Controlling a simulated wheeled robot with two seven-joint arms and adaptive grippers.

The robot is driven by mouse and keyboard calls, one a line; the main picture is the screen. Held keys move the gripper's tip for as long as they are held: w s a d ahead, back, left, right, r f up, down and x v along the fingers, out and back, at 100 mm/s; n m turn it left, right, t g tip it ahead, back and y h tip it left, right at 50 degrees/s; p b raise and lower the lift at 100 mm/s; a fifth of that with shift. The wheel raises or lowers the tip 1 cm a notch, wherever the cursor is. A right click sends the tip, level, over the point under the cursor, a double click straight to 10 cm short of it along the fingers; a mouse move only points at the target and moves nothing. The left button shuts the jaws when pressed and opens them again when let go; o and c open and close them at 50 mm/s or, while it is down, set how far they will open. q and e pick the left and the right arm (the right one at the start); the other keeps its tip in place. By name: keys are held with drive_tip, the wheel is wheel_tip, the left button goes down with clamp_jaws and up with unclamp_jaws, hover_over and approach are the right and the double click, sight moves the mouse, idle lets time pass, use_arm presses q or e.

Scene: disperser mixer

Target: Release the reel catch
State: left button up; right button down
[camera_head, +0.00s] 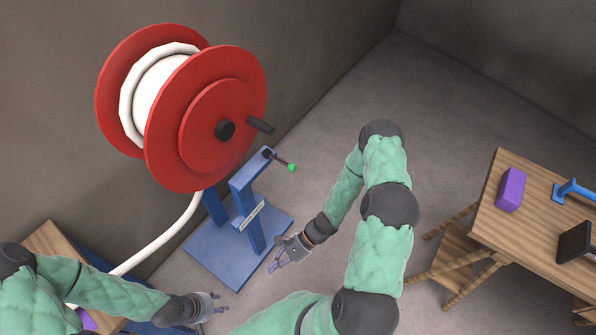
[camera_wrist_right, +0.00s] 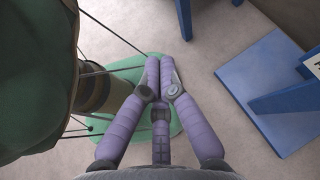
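The red reel (camera_head: 160,150) carries a white hose and stands high on the left, with a dark hub and crank handle on its face. A blue stand (camera_head: 255,180) is below it. From the stand's top, a thin dark lever with a green knob (camera_head: 291,167), apparently the catch, sticks out to the right.
The stand's blue base plate (camera_head: 215,255) lies on the floor and also shows in the right wrist view (camera_wrist_right: 260,75). A wooden table (camera_head: 510,240) at the right holds a purple block (camera_head: 511,189) and a blue tool (camera_head: 572,190). Floor between stand and table is clear apart from my arm.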

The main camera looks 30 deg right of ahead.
sight(280, 161)
drive_tip(key=w+d+r+m+t, duration=0.3)
drive_tip(key=w+d+m+t, duration=0.5)
drive_tip(key=w+d+t, duration=0.35)
drive_tip(key=w+d+r+m+t+h, duration=0.1)
drive_tip(key=d+m+t+h, duration=0.1)
drive_tip(key=d, duration=0.5)
drive_tip(key=w+d+r+m+t+h, duration=0.1)
drive_tip(key=d+r+m+t+h, duration=0.1)
drive_tip(key=d, duration=0.6)
drive_tip(key=m+t+h, duration=0.1)
drive_tip(key=t+h, duration=0.1)
drive_tip(key=h, duration=0.1)
drive_tip(key=shift+w+d+t+h, duration=0.15)
drive_tip(key=shift+w+t+h, duration=0.15)
drive_tip(key=shift+t+h, duration=0.1)
drive_tip(key=shift+g, duration=0.25)
drive_tip(key=b+x, duration=0.2)
drive_tip(key=x, duration=0.8)
drive_tip(key=r, duration=0.1)
drive_tip(key=s+a+r, duration=0.1)
drive_tip(key=r, duration=0.1)
drive_tip(key=shift+s+a+r, duration=0.2)
drive_tip(key=shift+s+r, duration=0.1)
drive_tip(key=shift+s, duration=0.1)
